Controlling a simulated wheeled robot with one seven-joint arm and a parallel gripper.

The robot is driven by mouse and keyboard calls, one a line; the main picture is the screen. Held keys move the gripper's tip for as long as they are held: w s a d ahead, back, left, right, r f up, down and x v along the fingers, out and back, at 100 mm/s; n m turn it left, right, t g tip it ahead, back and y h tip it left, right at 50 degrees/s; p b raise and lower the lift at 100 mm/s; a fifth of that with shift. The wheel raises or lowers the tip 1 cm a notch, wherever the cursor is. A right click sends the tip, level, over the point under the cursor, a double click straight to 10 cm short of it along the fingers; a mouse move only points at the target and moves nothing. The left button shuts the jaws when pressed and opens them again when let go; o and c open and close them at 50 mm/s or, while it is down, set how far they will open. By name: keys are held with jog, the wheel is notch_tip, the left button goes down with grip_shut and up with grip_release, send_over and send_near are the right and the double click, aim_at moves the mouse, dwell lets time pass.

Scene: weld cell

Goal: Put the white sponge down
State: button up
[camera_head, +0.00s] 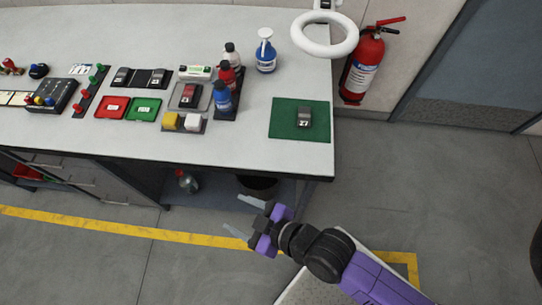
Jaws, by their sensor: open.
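The white sponge (193,122) sits on a small dark tray (188,130) near the front edge of the workbench, beside a yellow sponge (170,119). My gripper (240,216) is open and empty. It is out in front of the bench, over the floor in the picture, well apart from the sponge. Its two pale fingers point left.
The bench (240,130) has bare room right of the tray. A green mat (284,131) there holds a dark block marked 27 (304,117). Bottles, including a blue one (222,98), stand behind the sponges. Red and green trays (143,109) lie to the left. A fire extinguisher (363,66) stands beyond.

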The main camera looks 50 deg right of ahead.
jog(key=s+d+r+m+t+h+b, duration=0.1)
jog(key=s+d+r+m, duration=0.1)
jog(key=s+d+r, duration=0.3)
jog(key=s+d+r+m+t+h, duration=0.1)
jog(key=s+d+r+m+t, duration=0.1)
jog(key=s+d+r, duration=0.3)
jog(key=s+r, duration=0.4)
jog(key=shift+s+b, duration=0.35)
jog(key=shift+b, duration=0.05)
jog(key=shift+o, duration=0.5)
jog(key=shift+r, duration=0.1)
